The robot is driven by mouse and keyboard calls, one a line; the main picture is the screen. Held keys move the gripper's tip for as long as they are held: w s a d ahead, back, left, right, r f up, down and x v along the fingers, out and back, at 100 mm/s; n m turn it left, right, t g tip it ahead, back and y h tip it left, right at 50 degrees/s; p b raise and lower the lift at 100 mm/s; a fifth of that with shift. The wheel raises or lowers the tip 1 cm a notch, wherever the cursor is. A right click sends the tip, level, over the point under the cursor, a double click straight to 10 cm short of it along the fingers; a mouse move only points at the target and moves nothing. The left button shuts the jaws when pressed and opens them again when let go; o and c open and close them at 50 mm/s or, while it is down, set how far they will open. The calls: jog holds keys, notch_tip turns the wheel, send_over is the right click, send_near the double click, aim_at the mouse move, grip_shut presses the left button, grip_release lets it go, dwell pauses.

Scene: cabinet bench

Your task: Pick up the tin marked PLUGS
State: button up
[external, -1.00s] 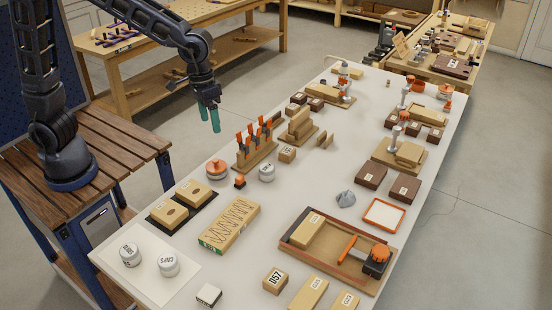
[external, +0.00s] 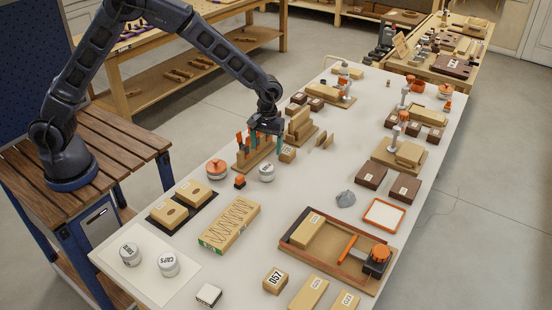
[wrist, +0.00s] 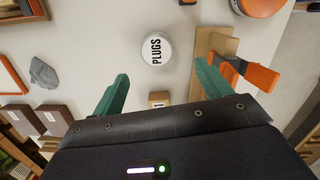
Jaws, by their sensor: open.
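The tin marked PLUGS (wrist: 157,49) is a round white tin with black lettering on its lid. In the external view the tin (external: 267,172) stands upright on the bench, beside the tool rack. My gripper (wrist: 160,85) has green fingers spread wide, with nothing between them. In the external view my gripper (external: 266,146) hangs above the bench, just behind the tin. In the wrist view the tin lies ahead of the fingertips, roughly centred between them, and is not touched.
A rack with orange-handled tools (external: 250,155) stands close to the left of my gripper. A small wooden block (external: 288,154) sits close by on its right. An orange-topped round container (external: 216,169) is left of the tin. Two similar white tins (external: 168,264) stand at the front left.

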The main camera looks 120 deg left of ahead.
aim_at(267, 167)
jog(key=f, duration=0.5)
jog(key=shift+d, duration=0.25)
jog(key=shift+w+d+f, duration=0.1)
jog(key=shift+w+f, duration=0.05)
jog(key=shift+f, duration=0.8)
jog(key=shift+w+d+f, duration=0.1)
jog(key=shift+f, duration=0.85)
jog(key=shift+w+d+f, duration=0.1)
jog(key=shift+w+f, duration=0.05)
jog(key=shift+f, duration=0.8)
jog(key=shift+c, duration=0.5)
jog(key=c, duration=1)
